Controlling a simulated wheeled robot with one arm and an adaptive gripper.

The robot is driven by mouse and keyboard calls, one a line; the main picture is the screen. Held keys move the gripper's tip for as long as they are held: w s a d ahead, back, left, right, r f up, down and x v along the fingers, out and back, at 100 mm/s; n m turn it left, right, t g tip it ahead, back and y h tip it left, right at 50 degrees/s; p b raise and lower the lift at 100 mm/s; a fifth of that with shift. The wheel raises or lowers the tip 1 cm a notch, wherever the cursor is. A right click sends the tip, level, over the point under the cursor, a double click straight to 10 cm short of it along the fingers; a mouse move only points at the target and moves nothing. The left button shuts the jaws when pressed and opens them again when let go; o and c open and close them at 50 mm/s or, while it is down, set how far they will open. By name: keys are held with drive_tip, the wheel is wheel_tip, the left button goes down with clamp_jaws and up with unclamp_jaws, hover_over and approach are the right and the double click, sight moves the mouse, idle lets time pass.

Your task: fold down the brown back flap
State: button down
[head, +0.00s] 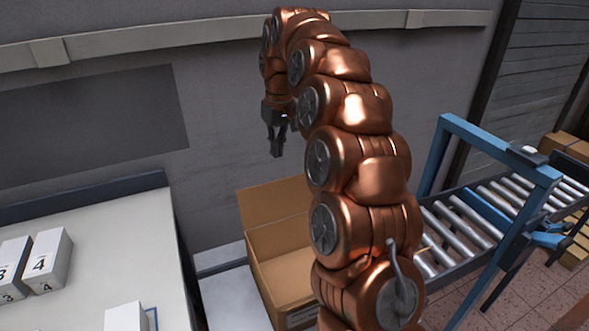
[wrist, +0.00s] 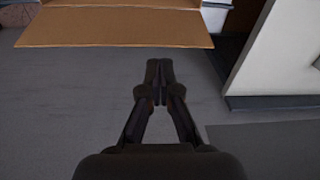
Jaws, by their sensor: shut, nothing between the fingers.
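An open brown cardboard box (head: 256,272) stands below my arm in the head view, its right part hidden behind the arm. Its brown back flap (head: 268,213) stands up at the far side. In the wrist view the flap (wrist: 112,28) spans the upper left. My gripper (head: 276,152) points down above and behind the flap, near the wall, apart from it. In the wrist view the gripper's (wrist: 159,68) fingertips are together, with nothing between them, and the flap's edge lies beyond them.
A pale table (head: 100,255) on the left bears white boxes (head: 47,262) marked 3 and 4. A roller conveyor (head: 462,225) with a blue frame (head: 497,150) stands at the right. The grey wall (head: 215,120) is close behind the box.

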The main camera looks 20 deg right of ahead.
drive_tip(key=w+d+f+m, duration=0.1)
drive_tip(key=w+d+f, duration=0.2)
drive_tip(key=w+d, duration=0.45)
drive_tip(key=p, duration=0.4)
hover_over(300, 194)
drive_tip(key=w, duration=0.3)
wheel_tip(300, 194, down, 8)
drive_tip(key=shift+a+f+h, duration=0.25)
drive_tip(key=shift+a+h, duration=0.05)
drive_tip(key=shift+h, duration=0.1)
drive_tip(key=shift+s+d+f+t+b, duration=0.1)
drive_tip(key=shift+t+b, duration=0.25)
drive_tip(key=shift+t, duration=0.05)
